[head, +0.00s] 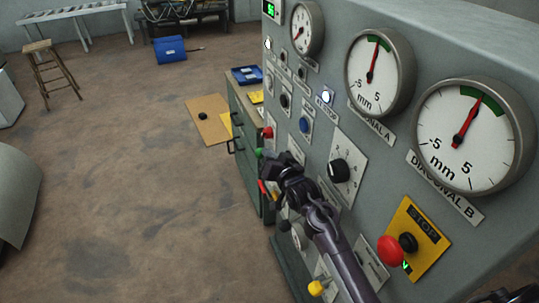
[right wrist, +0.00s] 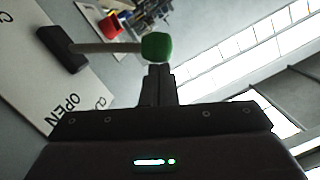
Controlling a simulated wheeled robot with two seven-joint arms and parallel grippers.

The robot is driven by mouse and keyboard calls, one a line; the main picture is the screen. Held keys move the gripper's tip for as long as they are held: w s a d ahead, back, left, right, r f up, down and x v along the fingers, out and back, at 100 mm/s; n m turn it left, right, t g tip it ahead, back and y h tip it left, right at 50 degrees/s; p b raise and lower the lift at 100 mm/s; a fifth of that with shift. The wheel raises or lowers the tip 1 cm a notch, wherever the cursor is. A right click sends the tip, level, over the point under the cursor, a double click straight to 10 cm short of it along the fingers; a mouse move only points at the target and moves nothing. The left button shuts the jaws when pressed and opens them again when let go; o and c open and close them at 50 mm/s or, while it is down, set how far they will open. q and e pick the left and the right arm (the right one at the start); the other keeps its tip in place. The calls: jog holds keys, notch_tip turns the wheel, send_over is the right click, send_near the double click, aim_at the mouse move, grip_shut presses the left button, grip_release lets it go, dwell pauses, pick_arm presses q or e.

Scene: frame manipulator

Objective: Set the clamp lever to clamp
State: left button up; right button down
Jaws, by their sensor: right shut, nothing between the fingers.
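The clamp lever has a green knob (right wrist: 155,47) on a grey rod, with a dark hub (right wrist: 62,48) on a pale label plate (right wrist: 30,85). The plate reads OPEN near its lower edge, upside down in the right wrist view; its other lettering is cut off or hard to read. The rod points away from the plate, toward the picture's right. My right gripper (right wrist: 158,70) is shut and empty, its fingertips right by the knob; I cannot tell whether they touch. In the head view my right gripper (head: 267,157) is beside the green knob (head: 259,153). My left gripper is not in view.
The grey control panel (head: 450,50) carries dial gauges, a black rotary knob (head: 339,170), a red stop button (head: 391,250) and a yellow knob (head: 317,288), all near my right arm. A green cabinet (head: 245,165) stands behind.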

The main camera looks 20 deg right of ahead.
jog(key=shift+f, duration=0.1)
jog(key=shift+s+a+f+n+h+b, duration=0.15)
jog(key=shift+a+f+n+b, duration=0.3)
jog(key=shift+f+n, duration=0.3)
jog(key=shift+w+a+f+n+h+b, duration=0.1)
jog(key=shift+a+f+n+h+b, duration=0.15)
jog(key=shift+a+f+n, duration=0.45)
jog(key=shift+s+a+f+n+h+b, duration=0.1)
jog(key=shift+a+f+n+b, duration=0.3)
jog(key=shift+f, duration=0.55)
